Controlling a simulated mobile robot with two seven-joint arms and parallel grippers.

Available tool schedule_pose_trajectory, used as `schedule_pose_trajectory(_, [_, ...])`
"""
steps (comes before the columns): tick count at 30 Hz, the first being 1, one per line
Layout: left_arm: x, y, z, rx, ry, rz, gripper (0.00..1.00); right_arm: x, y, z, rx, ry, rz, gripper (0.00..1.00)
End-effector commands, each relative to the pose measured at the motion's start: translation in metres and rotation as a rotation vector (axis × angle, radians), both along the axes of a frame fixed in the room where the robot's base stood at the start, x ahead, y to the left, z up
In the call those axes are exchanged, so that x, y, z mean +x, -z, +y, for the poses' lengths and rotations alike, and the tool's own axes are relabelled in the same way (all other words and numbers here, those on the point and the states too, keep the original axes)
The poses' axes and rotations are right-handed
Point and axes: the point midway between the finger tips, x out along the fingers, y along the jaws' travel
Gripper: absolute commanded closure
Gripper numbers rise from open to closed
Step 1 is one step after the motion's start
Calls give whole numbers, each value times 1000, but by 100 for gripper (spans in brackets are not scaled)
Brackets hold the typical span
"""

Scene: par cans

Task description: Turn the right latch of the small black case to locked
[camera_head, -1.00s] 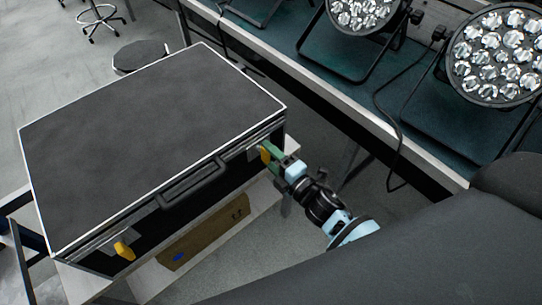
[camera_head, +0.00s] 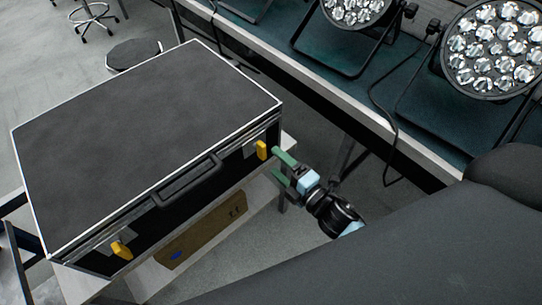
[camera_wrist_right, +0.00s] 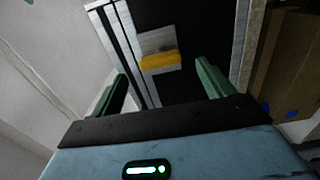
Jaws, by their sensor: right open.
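The small black case (camera_head: 140,120) stands closed on a light-topped table, its front toward the lower right. Its right latch (camera_head: 262,150) has a yellow handle on a metal plate, standing about upright, square to the lid seam in the wrist view (camera_wrist_right: 160,60). The left latch (camera_head: 122,251) has a yellow handle that looks slanted. My right gripper (camera_head: 274,164) is open with green fingers, just off the case front at the right latch. In the wrist view the latch lies ahead, between the open fingers (camera_wrist_right: 161,72), with a gap to them. My left gripper is not seen.
A black carry handle (camera_head: 188,180) sticks out between the latches. A brown box (camera_head: 205,230) lies below the case front. A long bench (camera_head: 290,75) with par cans (camera_head: 495,50) runs behind on the right, a cable (camera_head: 385,130) hanging from it.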

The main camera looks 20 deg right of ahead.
Motion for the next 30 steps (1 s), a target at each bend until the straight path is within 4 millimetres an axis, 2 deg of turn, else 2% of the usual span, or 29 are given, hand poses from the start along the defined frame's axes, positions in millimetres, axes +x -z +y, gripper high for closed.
schedule_pose_trajectory(1, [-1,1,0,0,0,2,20,-8,1,-3,0,1,2,20])
schedule_pose_trajectory(6, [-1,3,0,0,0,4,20,-21,1,-8,1,1,1,20])
schedule_pose_trajectory(25, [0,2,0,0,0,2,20,-25,0,-9,2,1,2,20])
schedule_pose_trajectory(28, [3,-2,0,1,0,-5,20,-32,1,-10,39,15,34,20])
schedule_pose_trajectory(30, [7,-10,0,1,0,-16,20,-44,5,-13,106,41,94,20])
